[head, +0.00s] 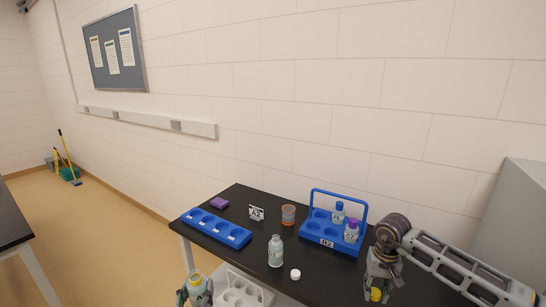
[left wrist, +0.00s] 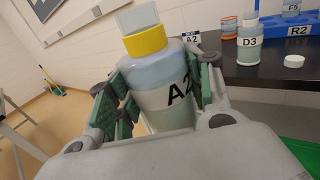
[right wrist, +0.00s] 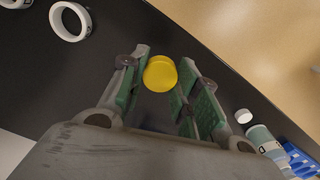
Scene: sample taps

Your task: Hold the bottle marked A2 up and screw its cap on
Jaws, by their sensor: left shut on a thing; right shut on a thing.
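The bottle marked A2 (left wrist: 165,95) is shut in my left gripper (left wrist: 160,90), with green pads on both sides of its body. It has a yellow ring at its shoulder and a clear neck with no cap on it. It is roughly upright, slightly tilted in the left wrist view. In the head view my left gripper (head: 196,289) is low, at the table's front left. My right gripper (right wrist: 160,82) is shut on a yellow cap (right wrist: 160,74) at its fingertips. In the head view that cap (head: 376,294) is over the table's right part, apart from the bottle.
Bottle D3 (head: 275,252) stands uncapped near the front, beside a loose white cap (head: 295,274). A blue carrier marked R2 (head: 335,242) holds capped bottles. A blue rack (head: 214,228), an A2 sign (head: 257,213), an orange-banded jar (head: 288,214) and a white rack (head: 243,290) are also here.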

